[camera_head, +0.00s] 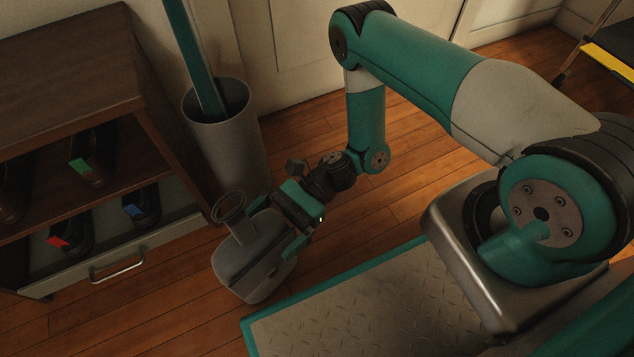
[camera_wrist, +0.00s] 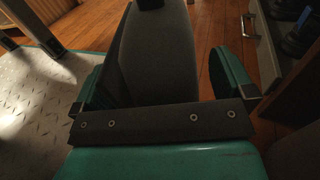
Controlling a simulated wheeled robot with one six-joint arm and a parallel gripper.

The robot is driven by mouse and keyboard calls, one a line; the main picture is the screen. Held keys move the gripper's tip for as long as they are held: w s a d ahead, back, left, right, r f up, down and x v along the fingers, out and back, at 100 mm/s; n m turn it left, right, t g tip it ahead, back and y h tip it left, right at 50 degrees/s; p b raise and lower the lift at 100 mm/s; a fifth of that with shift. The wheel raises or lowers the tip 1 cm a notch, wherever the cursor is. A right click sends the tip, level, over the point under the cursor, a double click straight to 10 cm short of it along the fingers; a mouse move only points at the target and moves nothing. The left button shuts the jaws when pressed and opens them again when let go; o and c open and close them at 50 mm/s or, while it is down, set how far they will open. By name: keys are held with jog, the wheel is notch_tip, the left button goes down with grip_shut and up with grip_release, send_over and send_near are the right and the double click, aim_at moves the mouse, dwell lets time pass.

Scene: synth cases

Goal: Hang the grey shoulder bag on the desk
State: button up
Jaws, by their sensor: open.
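The grey shoulder bag (camera_head: 238,262) is in front of the shelf unit in the head view, with a ring-shaped loop (camera_head: 230,207) at its top. I cannot tell whether its bottom touches the floor. My gripper (camera_head: 278,228) is at the bag's right side, jaws open. In the wrist view the bag (camera_wrist: 160,50) stands between the two green fingers of my gripper (camera_wrist: 160,78), with a visible gap to the right finger. The left finger's contact with the bag is unclear. I see no desk that I can identify.
A brown shelf unit (camera_head: 65,52) with several dark shoes and a drawer stands at the left. A grey bin (camera_head: 222,150) holding a long green object stands beside it. A yellow-edged step (camera_head: 610,62) is at the far right. The wooden floor (camera_head: 320,135) behind my gripper is clear.

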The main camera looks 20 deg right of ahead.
jog(key=p+v, duration=0.6)
jog(key=v, duration=1)
jog(key=w+r+n+h, duration=0.5)
jog(key=w+r+n, duration=0.15)
jog(key=r, duration=0.45)
jog(key=s+a+r+n+t+h, duration=0.1)
jog(key=s+a+r+n+h, duration=0.15)
jog(key=r, duration=0.45)
jog(key=s+a+r+n+t+h, duration=0.1)
jog(key=r+n, duration=0.2)
jog(key=r, duration=0.3)
jog(key=s+a+r+n+t+h, duration=0.1)
jog(key=s+a+r+n+h, duration=0.15)
jog(key=r, duration=0.45)
jog(key=s+d+r+n+t+h, duration=0.15)
jog(key=s+r+n+t, duration=0.35)
jog(key=s, duration=0.5)
notch_tip(320, 180, up, 52)
jog(key=n+g+p, duration=0.1)
jog(key=p, duration=4.9)
jog(key=shift+w+d+f, duration=0.15)
jog(key=shift+d+f, duration=0.1)
jog(key=shift+d, duration=0.25)
